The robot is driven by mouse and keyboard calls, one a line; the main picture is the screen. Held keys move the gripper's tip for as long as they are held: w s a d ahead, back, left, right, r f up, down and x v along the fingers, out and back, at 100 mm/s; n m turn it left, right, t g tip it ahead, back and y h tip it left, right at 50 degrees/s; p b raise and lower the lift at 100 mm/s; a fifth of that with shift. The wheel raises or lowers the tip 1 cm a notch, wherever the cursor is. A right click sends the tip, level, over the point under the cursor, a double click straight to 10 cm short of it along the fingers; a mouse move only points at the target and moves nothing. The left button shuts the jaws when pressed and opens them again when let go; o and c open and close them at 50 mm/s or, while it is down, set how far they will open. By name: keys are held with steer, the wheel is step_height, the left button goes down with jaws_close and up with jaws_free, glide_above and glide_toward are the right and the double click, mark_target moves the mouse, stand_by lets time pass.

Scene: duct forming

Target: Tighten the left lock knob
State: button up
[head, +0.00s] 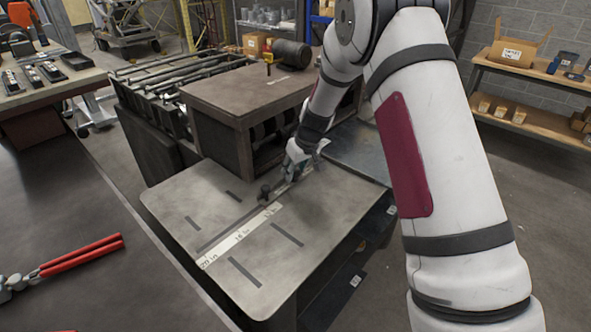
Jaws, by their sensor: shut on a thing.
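My gripper (287,180) is low over the far side of a grey metal work table (187,200), at the end of my arm. It is shut on a small part there, which I take to be the left lock knob; the fingers hide it almost wholly. A small dark knob (265,190) stands upright on the table just left of the fingertips, apart from them as far as I can tell. Whether the held knob turns cannot be seen.
A pale measuring strip (238,238) and several dark slots lie on the table. A brown-topped cabinet (215,98) stands close behind the gripper. My arm covers much of the right side.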

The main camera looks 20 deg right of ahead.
steer(key=o, duration=1.1)
steer(key=shift+o, duration=0.2)
steer(key=v, duration=1.2)
